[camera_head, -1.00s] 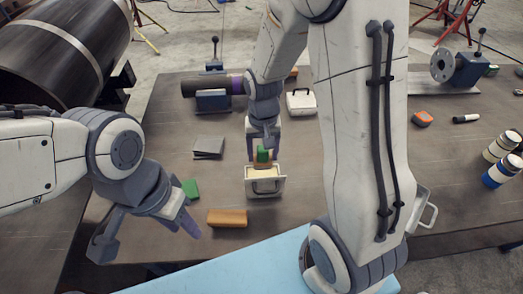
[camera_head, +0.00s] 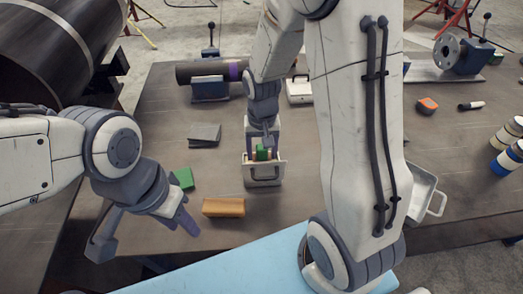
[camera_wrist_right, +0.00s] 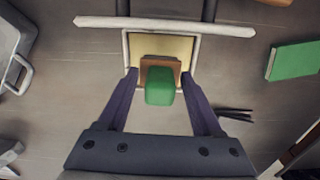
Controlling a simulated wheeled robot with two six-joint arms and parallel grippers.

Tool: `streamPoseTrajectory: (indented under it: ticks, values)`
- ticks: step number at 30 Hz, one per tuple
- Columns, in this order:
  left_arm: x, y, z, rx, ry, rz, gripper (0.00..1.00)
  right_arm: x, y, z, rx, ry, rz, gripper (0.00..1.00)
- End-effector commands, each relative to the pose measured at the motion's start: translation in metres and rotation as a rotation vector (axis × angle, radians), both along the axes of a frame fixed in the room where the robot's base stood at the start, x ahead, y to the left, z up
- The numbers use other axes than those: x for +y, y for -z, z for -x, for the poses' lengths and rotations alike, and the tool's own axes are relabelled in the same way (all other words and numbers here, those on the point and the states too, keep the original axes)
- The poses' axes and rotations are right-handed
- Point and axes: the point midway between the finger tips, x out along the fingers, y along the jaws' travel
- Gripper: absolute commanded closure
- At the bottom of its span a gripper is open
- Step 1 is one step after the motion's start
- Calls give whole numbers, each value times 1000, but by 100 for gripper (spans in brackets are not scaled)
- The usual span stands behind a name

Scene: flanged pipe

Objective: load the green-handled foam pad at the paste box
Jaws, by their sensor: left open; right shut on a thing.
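The green-handled foam pad (camera_head: 261,153) is held by my right gripper (camera_head: 262,148), which points down at the paste box. In the right wrist view my right gripper (camera_wrist_right: 160,95) is shut on the pad, with the green handle (camera_wrist_right: 160,86) between its fingers. The pad is at or inside the box; contact with the paste is hidden. My left gripper (camera_head: 140,228) is open and empty above the front left of the table.
A green block (camera_head: 183,178) and an orange-brown block (camera_head: 224,207) lie left of the box. A grey folded piece (camera_head: 204,134) lies farther back. A dark pipe on a blue stand (camera_head: 209,88) is behind. Another metal box (camera_head: 424,192) stands right of my right arm.

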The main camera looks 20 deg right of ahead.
Motion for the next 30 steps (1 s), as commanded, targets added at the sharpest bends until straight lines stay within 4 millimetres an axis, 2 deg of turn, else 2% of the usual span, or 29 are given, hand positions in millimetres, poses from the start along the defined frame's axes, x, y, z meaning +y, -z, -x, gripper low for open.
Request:
streamPoseTrajectory:
  ticks: [30]
  values:
    - [0, 5, 0, 0, 0, 0, 58, 0, 7, 0, 0, 0, 0, 78]
